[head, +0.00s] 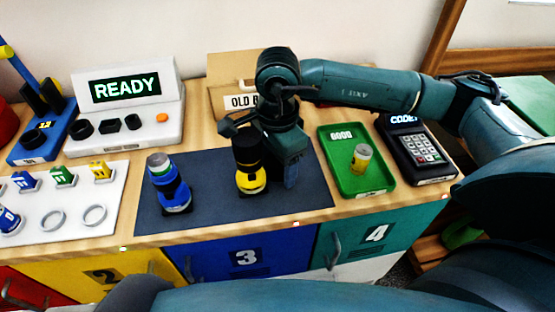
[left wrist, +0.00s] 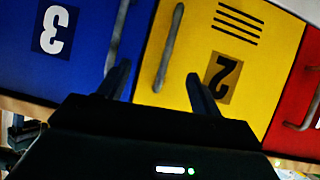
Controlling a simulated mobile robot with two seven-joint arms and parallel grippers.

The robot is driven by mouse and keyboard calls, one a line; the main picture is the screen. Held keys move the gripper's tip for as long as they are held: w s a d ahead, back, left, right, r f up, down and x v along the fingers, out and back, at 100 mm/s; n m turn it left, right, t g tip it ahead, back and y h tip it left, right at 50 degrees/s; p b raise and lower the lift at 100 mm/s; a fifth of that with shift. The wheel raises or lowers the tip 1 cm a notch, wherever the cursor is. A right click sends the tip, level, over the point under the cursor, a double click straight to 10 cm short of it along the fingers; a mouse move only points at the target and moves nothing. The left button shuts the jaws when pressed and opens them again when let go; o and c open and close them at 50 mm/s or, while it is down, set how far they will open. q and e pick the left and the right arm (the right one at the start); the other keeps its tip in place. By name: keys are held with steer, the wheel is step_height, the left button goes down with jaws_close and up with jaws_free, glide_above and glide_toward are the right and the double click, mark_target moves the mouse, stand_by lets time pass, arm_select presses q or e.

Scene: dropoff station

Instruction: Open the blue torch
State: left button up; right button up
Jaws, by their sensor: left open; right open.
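The blue torch (head: 172,190) stands upright on the dark mat (head: 215,213), left of centre in the head view. A grey-white end with a green band shows at its top; I cannot tell whether this is a cell or part of the torch. A yellow torch (head: 251,181) with a black upper part stands on the mat to its right. My right gripper (head: 262,150) is open beside and above the yellow torch, away from the blue one. My left gripper (left wrist: 160,85) is open and empty in front of the drawers in the left wrist view; the head view does not show it.
A READY console (head: 130,90), a white board (head: 68,222) with rings and an OLD-labelled box (head: 226,71) stand around. Drawer handles protrude in front.

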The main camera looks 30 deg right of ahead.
step_height(320, 180, up, 11)
steer(key=shift+f+b, duration=0.15)
steer(key=shift+b, duration=0.3)
steer(key=shift+r, duration=0.75)
